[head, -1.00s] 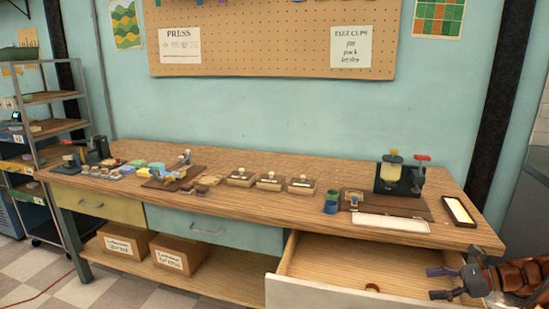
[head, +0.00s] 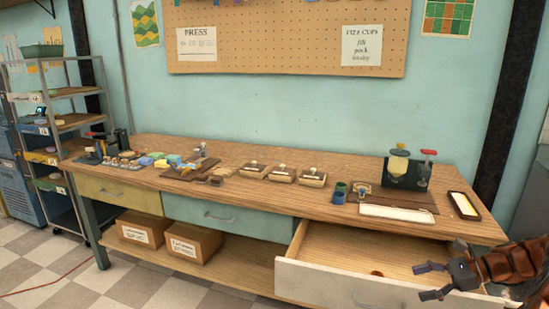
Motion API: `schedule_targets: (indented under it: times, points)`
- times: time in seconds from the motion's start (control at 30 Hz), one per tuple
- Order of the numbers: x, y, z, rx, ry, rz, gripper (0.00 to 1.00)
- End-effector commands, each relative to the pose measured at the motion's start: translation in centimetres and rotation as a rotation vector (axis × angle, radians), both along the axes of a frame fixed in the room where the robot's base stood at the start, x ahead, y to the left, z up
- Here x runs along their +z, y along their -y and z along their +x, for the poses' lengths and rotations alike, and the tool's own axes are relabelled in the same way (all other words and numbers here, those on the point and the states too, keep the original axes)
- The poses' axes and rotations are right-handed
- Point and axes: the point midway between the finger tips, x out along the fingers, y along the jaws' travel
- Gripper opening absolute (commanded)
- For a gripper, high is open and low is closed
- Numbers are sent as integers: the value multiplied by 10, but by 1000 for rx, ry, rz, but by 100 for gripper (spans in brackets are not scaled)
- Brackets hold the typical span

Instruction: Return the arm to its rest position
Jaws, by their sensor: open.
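My gripper (head: 428,281) shows at the lower right, with my brown arm reaching in from the right edge. Its two dark fingers are apart with nothing between them. It is in front of the right part of an open drawer (head: 340,283) in the wooden workbench (head: 235,158). The drawer is pulled out and its floor is mostly bare. A small reddish-brown round thing (head: 377,273) shows at the drawer's front wall, too small to name.
On the bench stand a dark press station (head: 404,172), a white tray (head: 398,212), cups (head: 339,192) and several stamp blocks (head: 283,173). Two cardboard boxes (head: 193,243) sit on the lower shelf. A rack (head: 70,122) stands at the left.

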Motion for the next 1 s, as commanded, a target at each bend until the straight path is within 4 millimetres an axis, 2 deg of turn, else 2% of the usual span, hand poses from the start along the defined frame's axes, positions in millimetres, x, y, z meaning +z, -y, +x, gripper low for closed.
schedule_targets:
  times: [0.13,0.27,0.47,0.6,0.8,1.0]
  points:
    - [6,-45,-2,111,26,-58,76]
    - [10,-90,-13,238,55,-127,76]
    - [11,-152,-39,434,104,-234,76]
    - [9,-188,-66,575,141,-310,76]
    - [3,-229,-108,777,201,-418,76]
    - [-8,-255,-155,982,265,-527,76]
